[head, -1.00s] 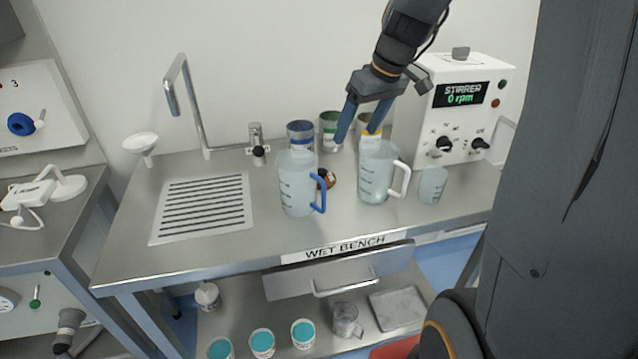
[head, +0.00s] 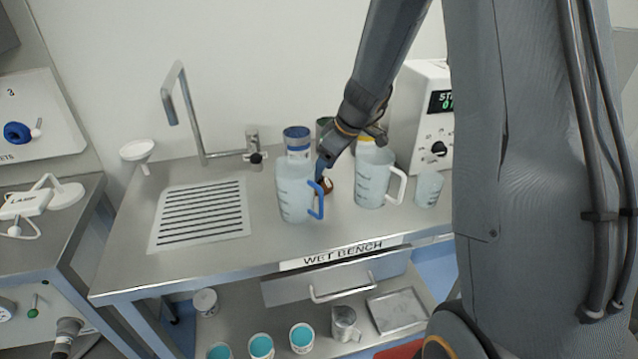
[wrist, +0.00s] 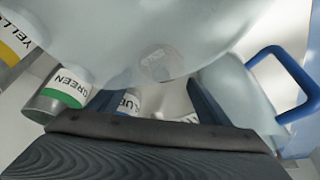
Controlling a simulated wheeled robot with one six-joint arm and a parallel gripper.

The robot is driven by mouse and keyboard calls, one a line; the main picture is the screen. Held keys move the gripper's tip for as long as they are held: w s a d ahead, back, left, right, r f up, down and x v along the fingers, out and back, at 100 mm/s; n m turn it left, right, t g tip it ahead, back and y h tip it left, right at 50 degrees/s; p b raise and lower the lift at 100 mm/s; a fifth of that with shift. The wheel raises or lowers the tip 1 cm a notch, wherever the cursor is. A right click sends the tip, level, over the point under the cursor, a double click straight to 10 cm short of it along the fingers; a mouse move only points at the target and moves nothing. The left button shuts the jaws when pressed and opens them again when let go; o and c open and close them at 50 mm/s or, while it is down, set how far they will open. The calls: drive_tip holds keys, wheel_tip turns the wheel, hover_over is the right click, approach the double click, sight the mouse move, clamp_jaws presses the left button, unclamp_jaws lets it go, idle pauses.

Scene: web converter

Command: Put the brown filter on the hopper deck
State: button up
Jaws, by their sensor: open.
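A small brown round thing (head: 327,186), likely the brown filter, is on the wet bench between two jugs and is partly hidden. My gripper (head: 323,168) has its blue fingers open just above and behind it. In the wrist view the fingers (wrist: 155,105) are apart with nothing clearly held between them. The brown thing does not show there. The blue-handled jug (head: 296,195) stands at the left of the brown thing, close to my fingers. The white-handled jug (head: 370,180) stands at its right. I cannot make out a hopper deck.
Labelled cans, blue (head: 297,139) and green (wrist: 65,92) among them, stand behind the jugs. A small beaker (head: 428,188) and the stirrer (head: 430,115) are at the right. The drain grille (head: 200,212) and tap are at the left. The bench front is clear.

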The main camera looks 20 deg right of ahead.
sight(319, 182)
drive_tip(key=shift+p+x, duration=0.45)
drive_tip(key=shift+x, duration=1.2)
drive_tip(key=shift+s, duration=0.1)
drive_tip(key=c, duration=0.9)
